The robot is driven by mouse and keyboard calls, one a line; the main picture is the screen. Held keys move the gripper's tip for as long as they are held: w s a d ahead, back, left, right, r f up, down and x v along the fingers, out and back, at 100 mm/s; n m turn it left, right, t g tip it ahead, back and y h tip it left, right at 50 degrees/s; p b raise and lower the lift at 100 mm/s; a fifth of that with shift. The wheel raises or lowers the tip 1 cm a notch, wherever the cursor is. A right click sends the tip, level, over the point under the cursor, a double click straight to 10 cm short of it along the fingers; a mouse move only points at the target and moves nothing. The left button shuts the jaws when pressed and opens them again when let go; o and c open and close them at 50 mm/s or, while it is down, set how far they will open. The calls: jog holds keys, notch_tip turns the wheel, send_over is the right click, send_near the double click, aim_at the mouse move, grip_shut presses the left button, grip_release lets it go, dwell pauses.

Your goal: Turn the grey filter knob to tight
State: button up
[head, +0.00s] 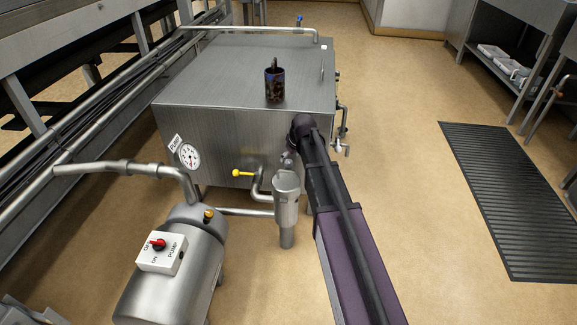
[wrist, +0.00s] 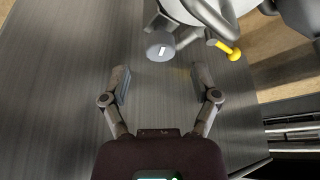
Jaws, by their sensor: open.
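The grey filter knob (wrist: 160,46) is a round cap with a short white mark, seen just beyond my fingertips in the wrist view. In the head view the knob (head: 288,160) is small, on top of the grey filter body (head: 287,205), beside my arm. My gripper (wrist: 161,76) is open, its two fingers spread wide to the left and right of the knob's line. The fingers look empty, with no visible contact with the knob. In the head view my arm's end hides the fingers. I cannot read any tight label.
A steel tank (head: 230,75) stands behind the filter, with a dark cup (head: 275,85) on top. A yellow-handled valve (head: 241,173) sits left of the filter, also near the knob in the wrist view (wrist: 234,54). The pump (head: 180,265) is at lower left.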

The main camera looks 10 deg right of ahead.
aim_at(289, 161)
jog(key=shift+b+x, duration=1.2)
jog(key=shift+x, duration=0.4)
grip_shut()
